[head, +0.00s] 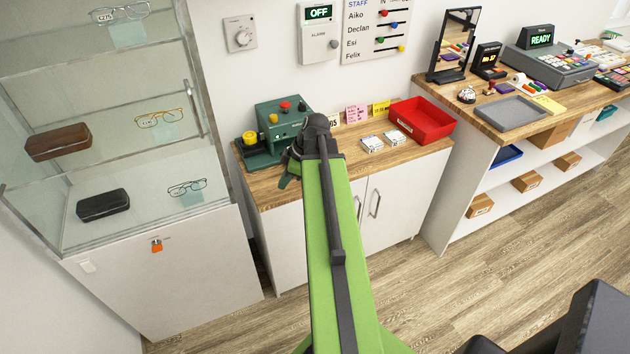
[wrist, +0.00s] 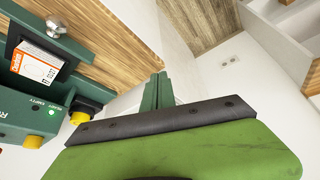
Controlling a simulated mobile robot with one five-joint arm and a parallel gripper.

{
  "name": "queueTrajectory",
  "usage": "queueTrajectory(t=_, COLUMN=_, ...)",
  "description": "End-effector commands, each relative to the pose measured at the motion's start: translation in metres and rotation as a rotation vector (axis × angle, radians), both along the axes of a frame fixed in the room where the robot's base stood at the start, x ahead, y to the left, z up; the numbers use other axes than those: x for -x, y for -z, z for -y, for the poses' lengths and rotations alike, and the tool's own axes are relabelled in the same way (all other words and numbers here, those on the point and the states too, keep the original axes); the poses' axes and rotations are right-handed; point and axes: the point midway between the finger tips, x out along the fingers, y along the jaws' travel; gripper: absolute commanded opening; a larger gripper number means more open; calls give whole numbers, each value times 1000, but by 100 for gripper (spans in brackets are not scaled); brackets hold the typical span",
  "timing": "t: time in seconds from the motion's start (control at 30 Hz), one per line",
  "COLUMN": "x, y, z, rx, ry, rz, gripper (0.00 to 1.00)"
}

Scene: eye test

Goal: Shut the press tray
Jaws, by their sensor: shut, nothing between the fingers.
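The green press (head: 272,118) stands at the left end of the wooden counter, with coloured buttons on it. Its green tray (wrist: 72,47) shows in the wrist view, sticking out from the press body (wrist: 15,115), with a metal knob at its outer end. A small orange and white box (wrist: 38,62) lies in the tray's dark bed. My gripper (wrist: 158,88) has its green fingers together and empty, to the right of the tray and apart from it in the wrist picture. In the head view my arm's dark wrist hides part of the press's right side.
A red bin (head: 424,121), small white boxes (head: 372,144) and upright cards (head: 356,113) share the counter to the right. A glass cabinet (head: 120,130) stands close on the left. The floor (head: 480,290) in front is open at the right.

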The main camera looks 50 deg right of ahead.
Motion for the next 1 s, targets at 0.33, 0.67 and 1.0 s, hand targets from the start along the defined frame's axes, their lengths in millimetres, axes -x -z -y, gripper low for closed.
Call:
queueTrajectory(t=0.33, x=88, y=-1, z=152, rx=221, ry=-239, rz=325, gripper=0)
queueTrajectory(t=0.67, x=82, y=16, z=153, rx=236, ry=-259, rz=339, gripper=0)
queueTrajectory(t=1.0, x=40, y=78, z=141, rx=236, ry=-259, rz=338, gripper=0)
